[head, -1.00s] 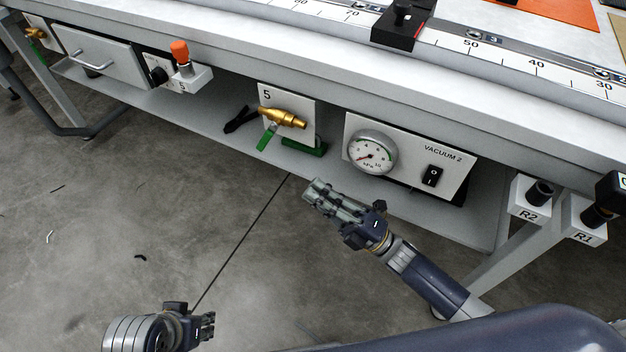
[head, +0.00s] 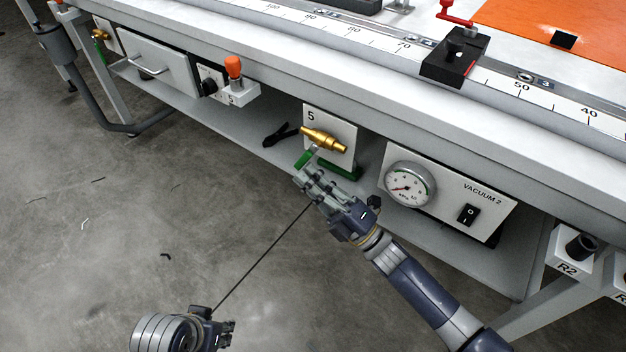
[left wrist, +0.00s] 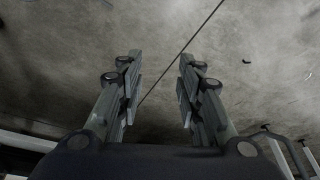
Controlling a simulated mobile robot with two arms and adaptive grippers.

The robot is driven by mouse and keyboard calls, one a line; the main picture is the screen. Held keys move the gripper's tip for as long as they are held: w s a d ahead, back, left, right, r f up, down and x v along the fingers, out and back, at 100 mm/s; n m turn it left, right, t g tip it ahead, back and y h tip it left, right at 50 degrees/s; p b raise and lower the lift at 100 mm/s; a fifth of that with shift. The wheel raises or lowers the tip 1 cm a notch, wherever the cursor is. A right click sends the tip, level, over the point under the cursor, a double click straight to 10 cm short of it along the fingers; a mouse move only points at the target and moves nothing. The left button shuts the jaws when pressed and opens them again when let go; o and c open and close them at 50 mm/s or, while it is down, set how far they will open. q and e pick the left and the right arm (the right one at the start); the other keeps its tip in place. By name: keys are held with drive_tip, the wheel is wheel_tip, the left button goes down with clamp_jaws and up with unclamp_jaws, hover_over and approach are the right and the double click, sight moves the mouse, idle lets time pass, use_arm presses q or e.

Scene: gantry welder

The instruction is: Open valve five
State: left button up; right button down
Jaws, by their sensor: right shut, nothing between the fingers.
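Valve five is a brass valve (head: 325,140) on a white plate (head: 341,123) marked 5, under the bench edge. Its green lever (head: 304,158) hangs down and to the left from the brass body. My right gripper (head: 304,180) is shut and empty, with its fingertips just below the green lever. I cannot tell whether they touch it. My left gripper (head: 229,333) is low in the head view, over the floor and far from the valve. In the left wrist view its two fingers (left wrist: 160,88) stand apart with only floor between them.
A vacuum panel with a gauge (head: 410,188) and a black switch (head: 467,214) is right of the valve.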

use_arm(q)
drive_tip(key=shift+s+f, duration=0.1)
drive_tip(key=shift+b+v, duration=0.75)
drive_tip(key=shift+v, duration=0.45)
use_arm(e)
drive_tip(key=shift+w+a+f+y, duration=0.1)
drive_tip(key=shift+y, duration=0.2)
use_arm(q)
drive_tip(key=shift+f+b, duration=0.7)
use_arm(e)
drive_tip(key=shift+w+a+t, duration=0.1)
drive_tip(key=shift+a+t, duration=0.05)
drive_tip(key=shift+t, duration=0.15)
